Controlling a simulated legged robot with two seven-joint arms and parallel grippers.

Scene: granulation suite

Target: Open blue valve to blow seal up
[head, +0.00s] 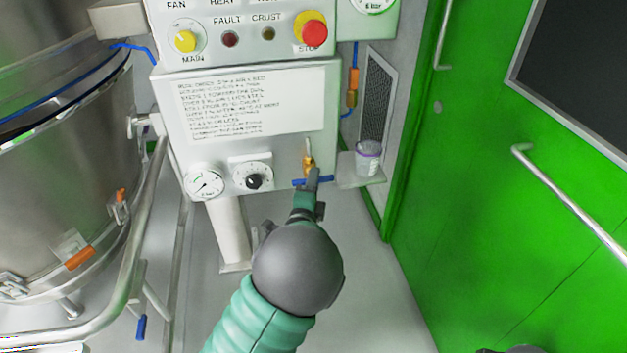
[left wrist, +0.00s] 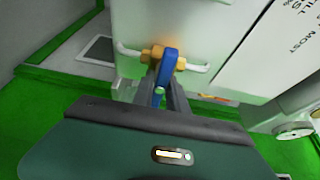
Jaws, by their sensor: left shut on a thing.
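The blue valve is on the lower right of the white control panel. Its brass body (head: 308,162) stands upright in the head view, and its blue handle (head: 326,179) lies roughly level across it. My left gripper (head: 312,180) reaches up to the handle and hides its middle. In the left wrist view the blue handle (left wrist: 169,62) sits in front of the brass body (left wrist: 152,54), and the fingers of my left gripper (left wrist: 165,88) are shut on the handle from both sides. My right gripper does not show.
The white panel (head: 170,95) carries a gauge (head: 205,182), a black knob (head: 253,181) and a red stop button (head: 313,33). A small shelf right of the valve holds a lidded jar (head: 367,158). A steel vessel (head: 60,190) stands left, a green door (head: 500,200) right.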

